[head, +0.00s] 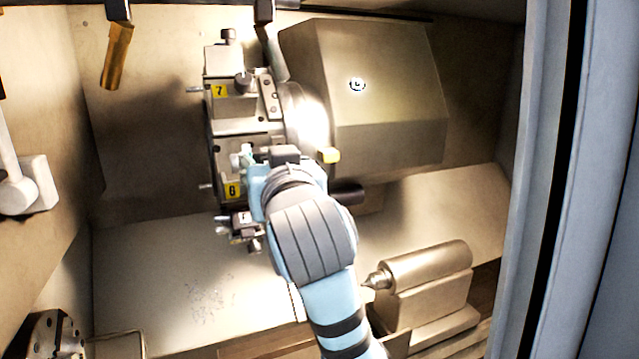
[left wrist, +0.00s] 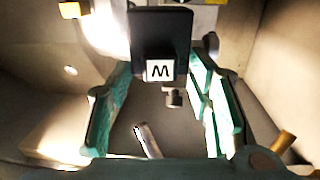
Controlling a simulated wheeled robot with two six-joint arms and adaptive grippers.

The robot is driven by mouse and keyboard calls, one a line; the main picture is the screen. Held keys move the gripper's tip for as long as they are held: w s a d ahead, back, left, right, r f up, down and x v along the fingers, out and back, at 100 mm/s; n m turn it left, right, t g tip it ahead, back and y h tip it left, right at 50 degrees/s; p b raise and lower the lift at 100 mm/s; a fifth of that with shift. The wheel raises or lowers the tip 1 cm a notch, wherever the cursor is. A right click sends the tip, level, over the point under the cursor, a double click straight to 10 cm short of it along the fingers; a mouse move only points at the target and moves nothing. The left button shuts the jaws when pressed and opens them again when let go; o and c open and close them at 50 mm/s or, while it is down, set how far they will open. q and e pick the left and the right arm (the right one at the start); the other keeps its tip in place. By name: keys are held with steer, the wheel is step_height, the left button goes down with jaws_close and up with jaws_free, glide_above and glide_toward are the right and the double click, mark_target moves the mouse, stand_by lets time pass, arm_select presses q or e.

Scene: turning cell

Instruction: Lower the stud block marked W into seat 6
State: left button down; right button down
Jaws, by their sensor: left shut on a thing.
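The stud block marked W (left wrist: 160,38) is dark, with a white label whose letter appears inverted in the left wrist view. My left gripper (left wrist: 160,75) is shut on it, with a teal finger on each side. In the head view my left gripper (head: 258,187) is at the turret beside seat 6, whose yellow 6 label (head: 233,190) shows just left of it. The gripper and wrist hide much of the seat, so I cannot tell whether the block touches it. My right gripper is not in view.
The turret's yellow 7 label (head: 219,91) and its fittings are just above. A large housing (head: 375,95) stands right of the turret. A tailstock with a pointed centre (head: 425,280) is at lower right. A small dark block with a white label (head: 244,218) shows below the 6 label.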

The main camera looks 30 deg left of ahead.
arm_select(q)
steer(key=shift+n+g+y, duration=0.6)
steer(key=shift+g+y, duration=0.1)
steer(key=shift+w+a+r+p, duration=0.1)
steer(key=shift+w+a, duration=0.2)
steer(key=shift+a, duration=0.85)
steer(key=shift+w+a+r+p, duration=0.15)
steer(key=shift+w+a, duration=0.15)
steer(key=shift+a, duration=0.9)
steer(key=shift+w+a+r+p, duration=0.1)
steer(key=shift+w+a, duration=0.2)
steer(key=shift+a, duration=0.85)
steer(key=shift+w+a+f+b, duration=0.1)
steer(key=shift+f+b, duration=0.3)
steer(key=shift+f, duration=0.1)
steer(key=shift+w+a+f+b, duration=0.1)
steer(key=shift+f+b, duration=0.25)
steer(key=shift+f, duration=0.15)
steer(key=shift+f, duration=0.2)
steer(key=shift+f, duration=0.3)
